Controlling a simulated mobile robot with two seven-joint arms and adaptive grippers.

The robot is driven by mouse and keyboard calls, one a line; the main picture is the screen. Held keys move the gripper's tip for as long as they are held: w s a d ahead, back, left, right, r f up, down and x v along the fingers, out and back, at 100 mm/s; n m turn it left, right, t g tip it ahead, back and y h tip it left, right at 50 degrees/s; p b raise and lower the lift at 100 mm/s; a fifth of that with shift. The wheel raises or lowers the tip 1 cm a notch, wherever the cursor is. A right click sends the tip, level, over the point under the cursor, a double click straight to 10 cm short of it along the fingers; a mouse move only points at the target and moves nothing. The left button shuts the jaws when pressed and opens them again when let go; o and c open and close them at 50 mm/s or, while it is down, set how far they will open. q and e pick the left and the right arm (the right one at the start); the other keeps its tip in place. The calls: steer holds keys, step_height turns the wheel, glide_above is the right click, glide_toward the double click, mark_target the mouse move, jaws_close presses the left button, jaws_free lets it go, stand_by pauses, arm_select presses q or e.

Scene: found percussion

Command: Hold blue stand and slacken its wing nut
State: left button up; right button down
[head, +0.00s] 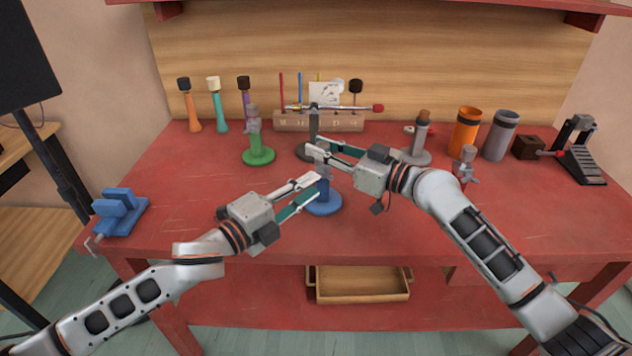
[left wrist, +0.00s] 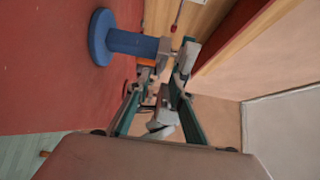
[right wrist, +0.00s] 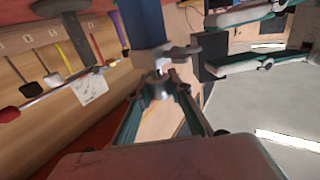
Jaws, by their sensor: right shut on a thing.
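The blue stand (head: 322,206) stands upright on the red table, with a round blue base and a short post. Its grey top fitting with the wing nut (right wrist: 176,52) shows in the right wrist view beside the blue post (right wrist: 143,22). My right gripper (head: 314,145) is shut on the grey wing nut part, which its fingertips partly hide. My left gripper (head: 315,186) is open and empty, its fingertips close beside the post. In the left wrist view the post (left wrist: 132,42) is seen past the spread fingers; I cannot tell whether they touch it.
A green stand (head: 258,156) stands behind to the left, and a grey stand (head: 417,156) to the right. A bar with a red end (head: 378,108) crosses the middle at the back. The front right table is clear.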

mark_target(320, 180)
arm_select(q)
steer(key=shift+x, duration=1.5)
jaws_close()
steer(key=shift+d+f+n+t+h, duration=0.15)
steer(key=shift+n+t+h, duration=0.2)
steer(key=shift+n+t, duration=0.45)
steer(key=shift+a+f+n+t+h, duration=0.15)
steer(key=shift+n+t+h, duration=0.3)
steer(key=shift+n, duration=0.55)
